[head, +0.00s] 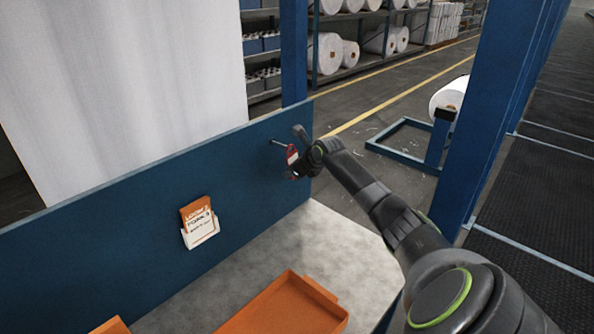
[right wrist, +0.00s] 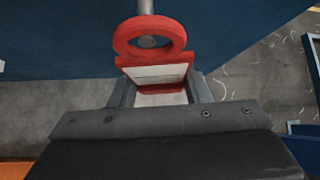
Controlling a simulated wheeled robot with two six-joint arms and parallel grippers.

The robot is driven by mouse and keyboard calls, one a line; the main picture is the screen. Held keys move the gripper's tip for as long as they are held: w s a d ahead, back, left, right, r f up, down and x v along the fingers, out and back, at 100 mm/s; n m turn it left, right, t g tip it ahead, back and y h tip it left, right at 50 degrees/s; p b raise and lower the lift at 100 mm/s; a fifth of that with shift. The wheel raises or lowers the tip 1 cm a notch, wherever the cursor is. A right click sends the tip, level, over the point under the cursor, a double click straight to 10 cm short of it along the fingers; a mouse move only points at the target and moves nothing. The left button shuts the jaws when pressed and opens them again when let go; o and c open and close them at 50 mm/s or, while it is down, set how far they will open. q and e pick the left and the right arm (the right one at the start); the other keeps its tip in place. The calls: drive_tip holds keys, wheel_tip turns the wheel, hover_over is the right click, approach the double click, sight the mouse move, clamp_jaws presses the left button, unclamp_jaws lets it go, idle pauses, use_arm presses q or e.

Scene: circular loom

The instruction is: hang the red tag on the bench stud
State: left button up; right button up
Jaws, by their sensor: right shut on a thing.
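The red tag (head: 292,158) is at the blue bench panel's right end, with a red ring and a pale label face. My right gripper (head: 300,165) is shut on the tag's body. The bench stud (head: 277,142) is a thin metal peg sticking out of the panel, close to the tag's top. In the right wrist view, the tag's ring (right wrist: 150,22) lies across the stud (right wrist: 147,42), whose grey end shows inside the ring opening. I cannot tell whether the stud passes through the ring or sits behind it. My left gripper is not in view.
An orange card in a white holder (head: 200,233) is on the blue panel (head: 120,195). An orange tray (head: 285,308) stands on the grey bench top (head: 315,245). A blue post (head: 490,110) rises right of my right arm.

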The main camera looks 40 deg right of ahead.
drive_tip(key=shift+w, duration=0.25)
idle(0.3)
drive_tip(key=shift+w+a, duration=0.1)
drive_tip(key=shift+w, duration=0.1)
drive_tip(key=shift+s+f+p, duration=0.1)
drive_tip(key=shift+f+p, duration=0.15)
drive_tip(key=shift+p, duration=0.35)
idle(0.3)
drive_tip(key=o, duration=1.2)
drive_tip(key=shift+c, duration=0.2)
